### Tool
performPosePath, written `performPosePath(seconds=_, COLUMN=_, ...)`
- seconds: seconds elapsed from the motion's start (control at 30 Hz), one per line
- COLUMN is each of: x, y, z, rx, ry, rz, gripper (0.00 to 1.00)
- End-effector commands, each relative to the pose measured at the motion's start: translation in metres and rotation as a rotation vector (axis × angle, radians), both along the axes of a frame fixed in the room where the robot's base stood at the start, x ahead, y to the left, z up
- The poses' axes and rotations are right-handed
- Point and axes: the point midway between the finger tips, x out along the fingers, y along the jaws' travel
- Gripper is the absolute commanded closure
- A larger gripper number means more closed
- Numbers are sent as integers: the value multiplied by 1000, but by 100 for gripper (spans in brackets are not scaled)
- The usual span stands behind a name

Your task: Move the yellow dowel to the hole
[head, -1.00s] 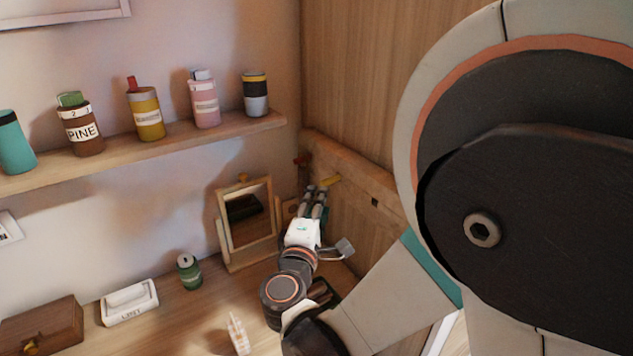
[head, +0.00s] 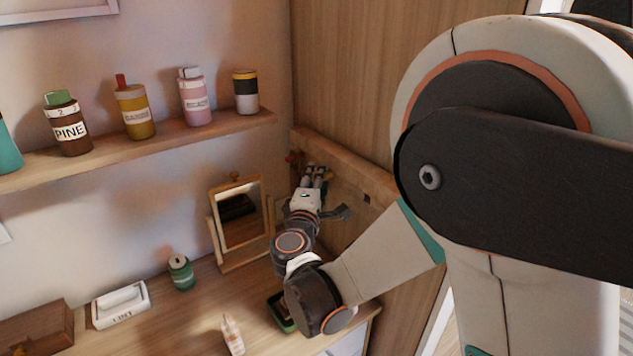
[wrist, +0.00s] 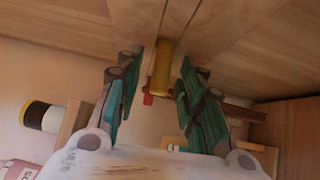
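The yellow dowel (wrist: 162,68) shows in the wrist view, sticking out from a wooden panel. It is between the two teal finger pads of my gripper (wrist: 160,92), with a gap visible on each side. My gripper is open around it. In the head view my gripper (head: 314,172) is at the wooden side panel (head: 340,172), and I cannot make out the dowel there, as the fingers cover that spot. A small dark square hole (head: 367,198) shows in the panel, to the right of my gripper.
A red peg (wrist: 148,98) is close beside the dowel in the wrist view. A framed mirror (head: 240,218) stands on the desk left of my arm. A shelf (head: 150,138) with several canisters runs above. A green can (head: 180,272) and white box (head: 120,303) stand on the desk.

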Motion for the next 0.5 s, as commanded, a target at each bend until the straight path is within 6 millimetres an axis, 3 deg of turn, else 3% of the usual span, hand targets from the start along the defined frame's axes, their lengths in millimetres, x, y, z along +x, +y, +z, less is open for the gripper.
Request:
performPosePath(seconds=0.03, x=0, y=0, z=0, rx=0, ry=0, rz=0, gripper=80)
performPosePath(seconds=0.13, x=0, y=0, z=0, rx=0, ry=0, rz=0, gripper=100)
performPosePath(seconds=0.23, x=0, y=0, z=0, rx=0, ry=0, rz=0, gripper=100)
performPosePath(seconds=0.27, x=0, y=0, z=0, rx=0, ry=0, rz=0, gripper=89)
performPosePath(seconds=0.3, x=0, y=0, z=0, rx=0, ry=0, rz=0, gripper=98)
performPosePath(seconds=0.33, x=0, y=0, z=0, rx=0, ry=0, rz=0, gripper=100)
performPosePath(seconds=0.5, x=-1, y=0, z=0, rx=0, ry=0, rz=0, gripper=100)
